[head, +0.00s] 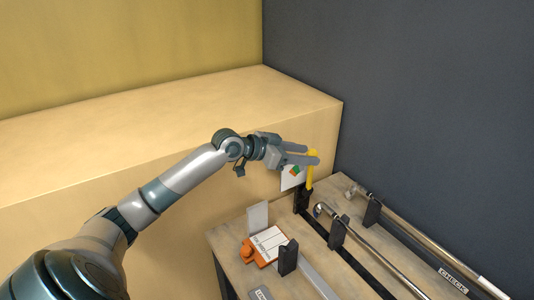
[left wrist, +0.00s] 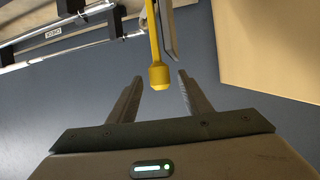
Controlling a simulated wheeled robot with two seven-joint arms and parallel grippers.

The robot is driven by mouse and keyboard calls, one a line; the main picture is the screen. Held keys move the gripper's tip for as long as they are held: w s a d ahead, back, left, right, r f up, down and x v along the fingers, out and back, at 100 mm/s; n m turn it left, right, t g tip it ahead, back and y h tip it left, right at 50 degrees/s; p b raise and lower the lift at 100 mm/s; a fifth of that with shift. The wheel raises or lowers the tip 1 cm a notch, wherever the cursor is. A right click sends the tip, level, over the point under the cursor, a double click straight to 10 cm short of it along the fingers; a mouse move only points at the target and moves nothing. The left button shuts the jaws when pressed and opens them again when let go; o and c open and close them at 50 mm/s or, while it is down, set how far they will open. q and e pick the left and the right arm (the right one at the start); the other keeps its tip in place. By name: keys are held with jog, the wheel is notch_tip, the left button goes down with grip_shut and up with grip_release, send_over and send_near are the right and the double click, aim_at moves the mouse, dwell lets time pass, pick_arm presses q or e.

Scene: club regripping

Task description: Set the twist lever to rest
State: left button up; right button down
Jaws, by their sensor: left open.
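The yellow twist lever (head: 311,180) stands at the far end of the workbench, partly behind my left gripper (head: 308,160) in the head view. Behind it is a white card (head: 290,181) with red and green marks. In the left wrist view the lever (left wrist: 154,40) has a thicker knob at its end. The knob lies at the mouth of my left gripper (left wrist: 160,76), between the two spread fingertips, with a visible gap on each side. My left gripper is open and holds nothing. My right gripper is not in view.
Golf clubs (head: 365,240) lie on dark supports (head: 338,232) along the bench (head: 230,240). An orange item (head: 248,252) and a white sheet (head: 268,243) lie nearer. A wooden block (head: 170,110) stands behind and left; a dark wall (head: 420,90) closes the right.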

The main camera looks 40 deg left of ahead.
pick_arm(q)
jog(key=b+v, duration=0.5)
jog(key=v, duration=0.8)
jog(key=shift+s+a+b, duration=0.15)
jog(key=shift+s+b, duration=0.2)
jog(key=shift+s, duration=0.05)
dwell(0.3)
